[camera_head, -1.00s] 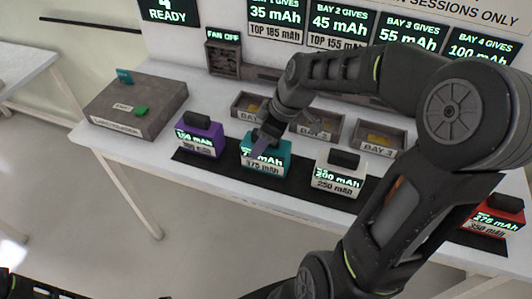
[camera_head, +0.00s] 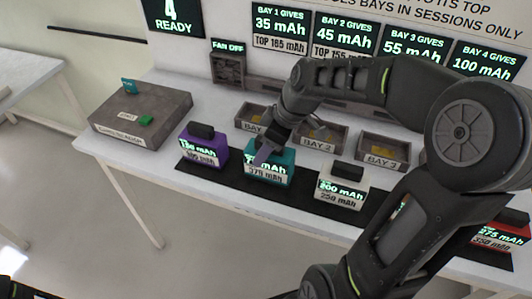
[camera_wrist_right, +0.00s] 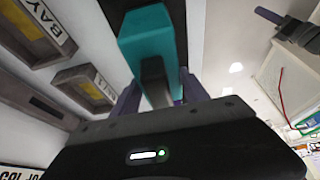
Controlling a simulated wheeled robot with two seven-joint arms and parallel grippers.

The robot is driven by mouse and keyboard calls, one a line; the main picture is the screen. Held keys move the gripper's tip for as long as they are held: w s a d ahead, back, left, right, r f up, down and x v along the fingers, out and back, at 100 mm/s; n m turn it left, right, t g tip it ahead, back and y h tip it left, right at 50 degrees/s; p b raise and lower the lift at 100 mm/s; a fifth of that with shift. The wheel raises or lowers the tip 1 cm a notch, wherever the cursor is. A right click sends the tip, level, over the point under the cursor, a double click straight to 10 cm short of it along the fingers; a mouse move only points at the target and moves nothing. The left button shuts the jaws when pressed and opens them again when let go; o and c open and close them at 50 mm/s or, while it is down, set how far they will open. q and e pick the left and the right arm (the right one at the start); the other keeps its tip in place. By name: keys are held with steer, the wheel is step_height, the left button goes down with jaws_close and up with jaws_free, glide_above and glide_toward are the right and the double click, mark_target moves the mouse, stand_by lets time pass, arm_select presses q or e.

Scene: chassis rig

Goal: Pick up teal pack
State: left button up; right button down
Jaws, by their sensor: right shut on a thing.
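The teal pack (camera_head: 281,174) stands upright in the row on the black mat, between the purple pack (camera_head: 203,153) and the white pack (camera_head: 340,190). Its front label partly reads 175 mAh. My right gripper (camera_head: 268,148) is over its top and is shut on it. In the right wrist view the teal pack (camera_wrist_right: 148,38) shows between the fingers (camera_wrist_right: 158,88). Fingers cover part of the pack's top. I cannot make out a gap under the pack. My left gripper is not in view.
A grey box (camera_head: 140,118) with a teal tab and a green button stands at the left. Bay trays (camera_head: 382,152) line the back, below the lit panels. A red pack (camera_head: 497,238) is at the far right, partly behind my right arm.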

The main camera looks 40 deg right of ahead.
step_height(320, 180, up, 8)
steer(key=shift+r+b, duration=0.2)
steer(key=shift+b, duration=0.1)
steer(key=shift+r, duration=0.15)
steer(key=shift+r, duration=0.1)
stand_by(0.3)
